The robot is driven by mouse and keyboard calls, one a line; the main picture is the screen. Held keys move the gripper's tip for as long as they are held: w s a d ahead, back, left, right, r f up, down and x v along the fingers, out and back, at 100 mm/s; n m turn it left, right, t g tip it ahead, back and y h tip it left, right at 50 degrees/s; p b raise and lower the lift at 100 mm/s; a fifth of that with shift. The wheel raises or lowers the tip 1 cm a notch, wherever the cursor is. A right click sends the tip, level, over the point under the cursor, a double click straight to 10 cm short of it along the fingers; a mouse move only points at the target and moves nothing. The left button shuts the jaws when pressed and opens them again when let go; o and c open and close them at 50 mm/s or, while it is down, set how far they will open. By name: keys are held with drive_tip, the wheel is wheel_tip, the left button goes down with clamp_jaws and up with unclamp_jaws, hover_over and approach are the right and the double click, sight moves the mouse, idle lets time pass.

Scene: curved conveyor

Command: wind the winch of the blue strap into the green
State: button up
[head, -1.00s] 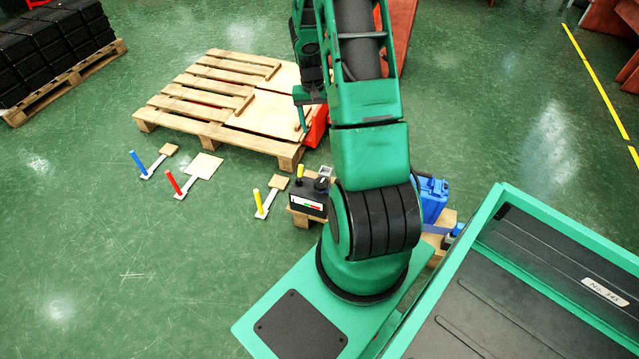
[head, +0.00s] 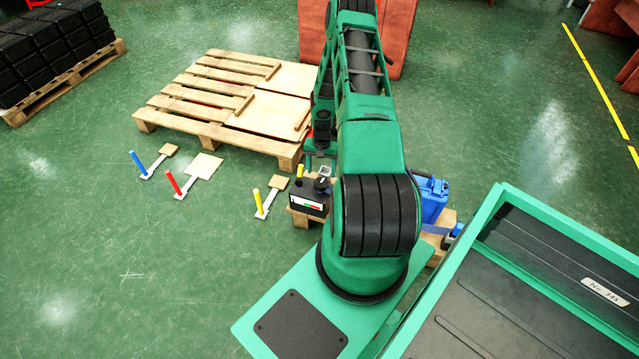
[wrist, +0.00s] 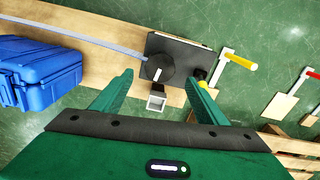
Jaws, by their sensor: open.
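The black winch box (head: 309,200) stands on a wooden board, with a white gauge strip (head: 306,203) bearing red and green on its front. I cannot read its pointer. A round black knob (head: 322,184) sits on top; in the wrist view this knob (wrist: 160,66) has a white mark. The blue strap (wrist: 75,32) runs from the box over the board past a blue case (wrist: 38,75). My gripper (wrist: 157,88) is open and empty, its fingers either side of a small grey square post (wrist: 157,101) beside the box. In the head view my gripper (head: 319,157) is just behind the box.
A wooden pallet (head: 160,118) lies behind. A green-rimmed container (head: 560,231) is at the right. Open floor lies at front left.

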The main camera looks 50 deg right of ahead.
sight(321, 183)
wheel_tip(321, 183, down, 8)
drive_tip(key=shift+r, duration=0.15)
drive_tip(key=shift+c, duration=0.3)
drive_tip(key=c, duration=1)
drive_tip(key=shift+a, duration=0.3)
drive_tip(key=shift+d, duration=0.25)
